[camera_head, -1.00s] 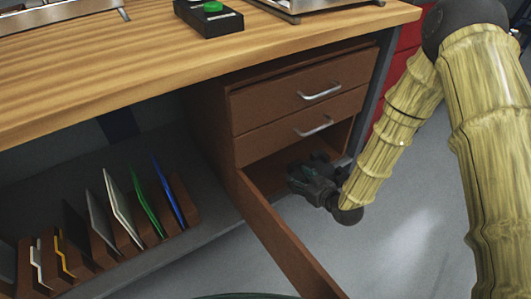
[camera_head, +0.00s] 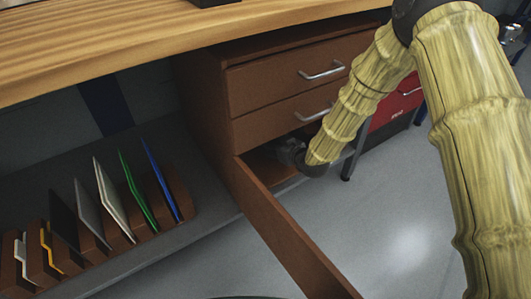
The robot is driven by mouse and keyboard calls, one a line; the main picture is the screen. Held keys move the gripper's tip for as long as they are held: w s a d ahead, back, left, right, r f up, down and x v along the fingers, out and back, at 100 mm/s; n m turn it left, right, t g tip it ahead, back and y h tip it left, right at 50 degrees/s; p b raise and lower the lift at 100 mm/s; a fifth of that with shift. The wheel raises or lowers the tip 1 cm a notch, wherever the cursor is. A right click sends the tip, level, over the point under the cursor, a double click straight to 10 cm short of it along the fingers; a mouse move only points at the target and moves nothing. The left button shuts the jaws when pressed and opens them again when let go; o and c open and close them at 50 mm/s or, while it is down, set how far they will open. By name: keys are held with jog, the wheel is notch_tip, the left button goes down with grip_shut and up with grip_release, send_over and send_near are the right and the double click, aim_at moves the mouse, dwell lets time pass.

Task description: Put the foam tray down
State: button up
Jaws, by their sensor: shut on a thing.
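My gripper (camera_head: 290,152) is inside the low open compartment (camera_head: 262,166) of the brown cabinet, under the two drawers. Only a grey part of it shows, at the end of my yellow arm. Its fingers are hidden inside the compartment, behind the arm's end and the cabinet edge. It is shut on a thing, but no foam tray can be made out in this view. Whether the held thing touches the compartment floor cannot be seen.
The cabinet's brown door (camera_head: 292,235) stands swung open towards me, left of my arm. Two closed drawers (camera_head: 290,75) are above the compartment. A rack (camera_head: 105,225) with several upright folders is at left. Grey floor (camera_head: 395,225) is clear at right.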

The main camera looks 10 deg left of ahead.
jog(key=w+a+b, duration=0.2)
jog(key=w+a, duration=0.2)
jog(key=f+b, duration=0.2)
jog(key=f, duration=0.1)
jog(key=f+b, duration=0.2)
jog(key=f, duration=0.1)
jog(key=shift+s+d+f, duration=0.2)
jog(key=shift+f, duration=0.05)
jog(key=shift+w+a+f+b, duration=0.15)
jog(key=shift+f+b, duration=0.15)
jog(key=shift+b, duration=0.25)
jog(key=o, duration=1.1)
